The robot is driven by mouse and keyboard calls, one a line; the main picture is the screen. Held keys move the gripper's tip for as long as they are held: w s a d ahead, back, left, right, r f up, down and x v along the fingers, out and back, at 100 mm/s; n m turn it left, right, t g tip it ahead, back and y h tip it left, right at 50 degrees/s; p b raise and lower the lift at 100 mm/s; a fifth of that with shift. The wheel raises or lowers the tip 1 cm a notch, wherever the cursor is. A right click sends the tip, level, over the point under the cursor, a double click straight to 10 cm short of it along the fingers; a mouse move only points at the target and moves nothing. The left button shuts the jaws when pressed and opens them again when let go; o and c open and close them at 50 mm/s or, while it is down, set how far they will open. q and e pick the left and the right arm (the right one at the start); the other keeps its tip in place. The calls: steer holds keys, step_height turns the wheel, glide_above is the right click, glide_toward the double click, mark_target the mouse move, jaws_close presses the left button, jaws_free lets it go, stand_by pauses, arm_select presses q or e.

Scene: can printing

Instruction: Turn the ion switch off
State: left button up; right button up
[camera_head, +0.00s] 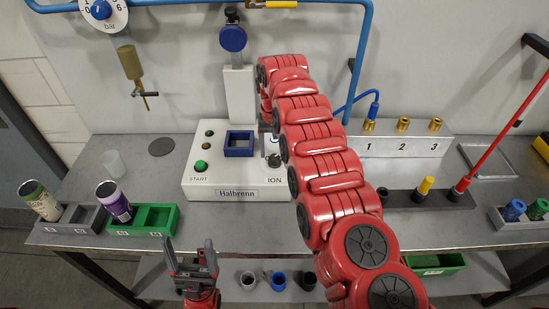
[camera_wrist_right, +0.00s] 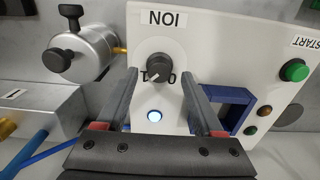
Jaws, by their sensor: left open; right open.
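The white Halbrenn machine (camera_head: 237,188) stands on the bench with the ION label at its right front. The ion switch is a dark round knob (camera_wrist_right: 160,67) under the ION label (camera_wrist_right: 163,18) in the right wrist view; its pale pointer mark faces lower left. A lit bluish-white lamp (camera_wrist_right: 154,116) shows beside it. My right gripper (camera_wrist_right: 158,82) is open, with one finger on each side of the knob; contact is not clear. In the head view the knob (camera_head: 273,160) is partly hidden by my right arm. My left gripper (camera_head: 192,250) is open and empty, before the bench.
A green START button (camera_head: 201,166) and blue square holder (camera_head: 239,144) are on the machine. Cans stand in a green tray (camera_head: 160,219) and a grey tray (camera_head: 87,218) at left. A numbered valve block (camera_head: 400,147) and black rack (camera_head: 405,200) are at right.

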steer(key=shift+f, duration=0.8)
jaws_close()
